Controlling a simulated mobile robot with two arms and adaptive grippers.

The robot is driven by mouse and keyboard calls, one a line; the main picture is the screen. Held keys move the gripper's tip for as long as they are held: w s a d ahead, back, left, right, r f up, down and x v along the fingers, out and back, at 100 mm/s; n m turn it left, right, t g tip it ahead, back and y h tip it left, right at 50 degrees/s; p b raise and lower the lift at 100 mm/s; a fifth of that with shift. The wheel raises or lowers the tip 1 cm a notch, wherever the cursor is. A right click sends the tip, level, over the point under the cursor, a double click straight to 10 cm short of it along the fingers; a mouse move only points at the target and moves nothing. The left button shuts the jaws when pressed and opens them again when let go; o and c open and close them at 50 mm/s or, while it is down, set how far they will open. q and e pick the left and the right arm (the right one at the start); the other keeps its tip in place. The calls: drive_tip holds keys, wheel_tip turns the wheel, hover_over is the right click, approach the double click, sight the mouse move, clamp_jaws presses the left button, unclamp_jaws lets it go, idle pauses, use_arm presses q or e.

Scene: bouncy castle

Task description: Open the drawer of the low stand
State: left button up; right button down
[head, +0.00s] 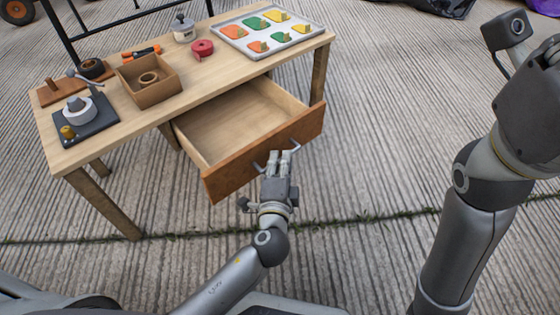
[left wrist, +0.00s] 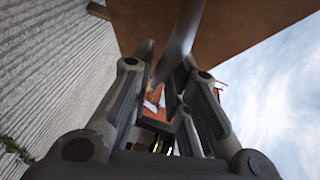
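The low stand (head: 195,89) is a wooden table with a drawer (head: 222,122) under its top. The drawer is pulled well out toward me, and the part of its inside that shows is empty. Its brown front (head: 232,177) carries a metal bar handle (head: 296,145). My left gripper (head: 277,158) is at the handle, in front of the drawer front. In the left wrist view, the handle bar (left wrist: 182,35) passes between the fingertips, which appear closed around it. My right arm shows at the right, with its gripper out of view.
On the stand top are a tray of coloured pieces (head: 231,35), a red round item (head: 202,48), an open cardboard box (head: 166,90) and a dark board (head: 98,126) with a white item. Bare ribbed concrete (head: 370,140) lies to the right.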

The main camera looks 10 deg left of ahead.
use_arm(q)
drive_tip(key=shift+o, duration=1)
drive_tip(key=s+d+r, duration=0.1)
drive_tip(key=s, duration=1)
drive_tip(key=shift+s+d+r, duration=0.15)
drive_tip(key=shift+s+r, duration=0.2)
drive_tip(key=shift+s, duration=0.05)
